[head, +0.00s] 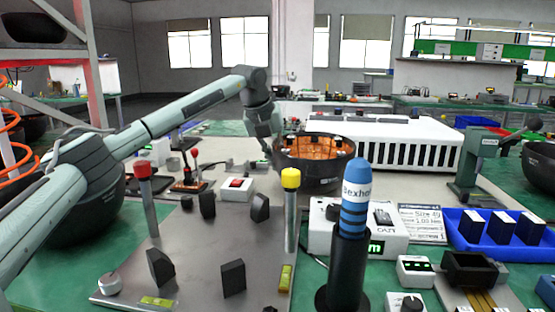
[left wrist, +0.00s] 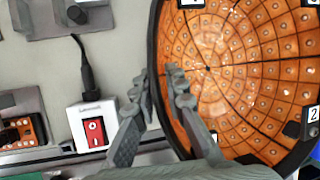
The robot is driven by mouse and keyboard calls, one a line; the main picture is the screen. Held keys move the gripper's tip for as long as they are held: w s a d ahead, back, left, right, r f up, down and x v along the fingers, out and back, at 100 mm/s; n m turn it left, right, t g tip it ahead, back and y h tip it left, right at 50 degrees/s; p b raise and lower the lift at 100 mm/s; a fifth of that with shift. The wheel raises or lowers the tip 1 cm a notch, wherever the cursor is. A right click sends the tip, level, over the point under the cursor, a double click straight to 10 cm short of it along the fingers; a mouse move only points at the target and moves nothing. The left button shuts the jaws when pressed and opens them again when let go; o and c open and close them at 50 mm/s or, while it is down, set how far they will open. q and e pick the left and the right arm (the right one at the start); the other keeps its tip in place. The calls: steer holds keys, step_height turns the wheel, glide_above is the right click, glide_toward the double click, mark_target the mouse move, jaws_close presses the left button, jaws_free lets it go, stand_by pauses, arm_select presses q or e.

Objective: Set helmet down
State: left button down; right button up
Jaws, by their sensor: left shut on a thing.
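The helmet (head: 312,182) is a black, upturned bowl with an orange, tiled interior. In the head view it is at the middle, in front of a long white slotted box. In the left wrist view its orange inside (left wrist: 245,65) fills the right half, with numbered white tags along the rim. My left gripper (head: 270,148) reaches in from the left and is shut on the helmet's left rim. Its fingers (left wrist: 165,85) straddle that rim in the wrist view. I cannot tell whether the helmet's underside touches the bench. My right gripper is out of view.
A metal plate (head: 205,270) with posts and dark blocks lies in front. A blue-topped cylinder (head: 355,195) stands near the front. A white switch box (head: 236,189) is left of the helmet, and the slotted box (head: 400,135) is behind it. Another black helmet (head: 85,225) sits at left.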

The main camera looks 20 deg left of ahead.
arm_select(q)
steer(key=shift+f, duration=0.1)
steer(key=shift+f+b, duration=0.35)
steer(key=shift+f, duration=0.2)
stand_by(0.5)
steer(key=c, duration=1.5)
jaws_free()
